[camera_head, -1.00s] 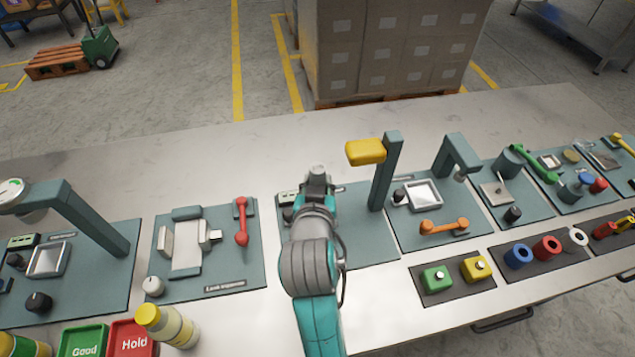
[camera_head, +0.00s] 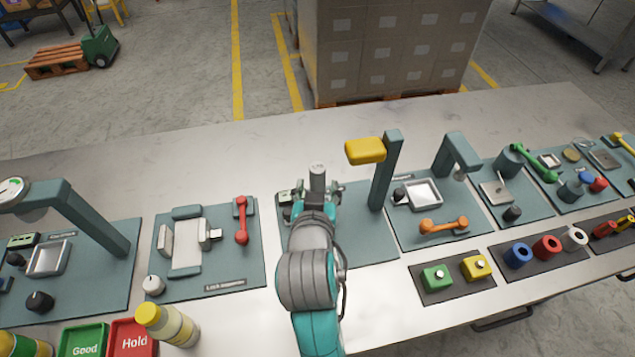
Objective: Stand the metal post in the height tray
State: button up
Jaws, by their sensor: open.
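The metal post (camera_head: 317,179) shows as a grey upright cylinder just past the end of my arm; its lower part is hidden. My gripper (camera_head: 316,196) is at its foot, and dark finger parts show on both sides of it. The gripper is open, and I cannot tell whether it touches the post. A station with a tall teal column and yellow head (camera_head: 366,150) stands just right of my gripper. No tray shows on its plate, part of which my arm hides. A square silver-rimmed tray (camera_head: 437,204) lies on the plate to its right; I cannot tell if it is the height tray.
The teal column (camera_head: 386,172) rises close to my gripper's right. An orange handle (camera_head: 443,226) and green and yellow blocks (camera_head: 437,278) lie right of my arm. A station with a red lever (camera_head: 241,220) and a yellow-capped bottle (camera_head: 168,325) are left. The table behind is clear.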

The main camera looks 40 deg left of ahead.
jog(key=v, duration=0.9)
jog(key=shift+s+r, duration=0.2)
jog(key=shift+d, duration=0.1)
